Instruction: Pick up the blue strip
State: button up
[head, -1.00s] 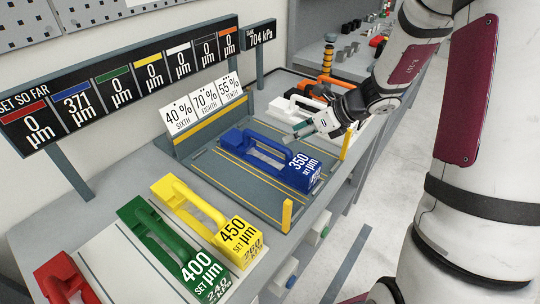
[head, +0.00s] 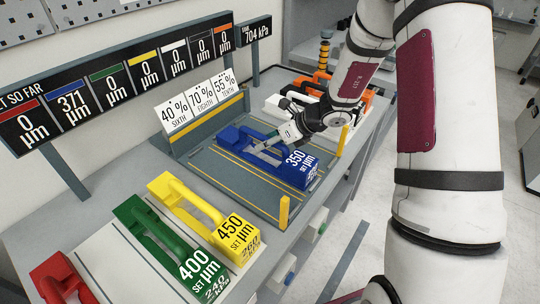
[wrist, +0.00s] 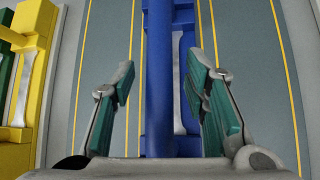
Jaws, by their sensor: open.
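The blue strip (head: 231,136) lies in the grey fixture on the bench, with a raised bar along it and a block marked 350 µm at its near end. My gripper (head: 264,147) is over the middle of the strip and hides part of the bar. In the wrist view the blue strip (wrist: 159,110) runs lengthwise between the two green-padded fingers of my open gripper (wrist: 161,72). Gaps show on both sides of the bar. I cannot tell how far the fingertips reach down beside it.
Yellow (head: 237,232), green (head: 135,212) and red (head: 52,277) strips lie to the left. White (head: 278,104) and orange (head: 366,98) ones lie beyond my gripper. A yellow post (head: 284,212) stands at the fixture's near edge. Percent cards (head: 200,104) stand behind.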

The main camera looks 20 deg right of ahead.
grip_shut()
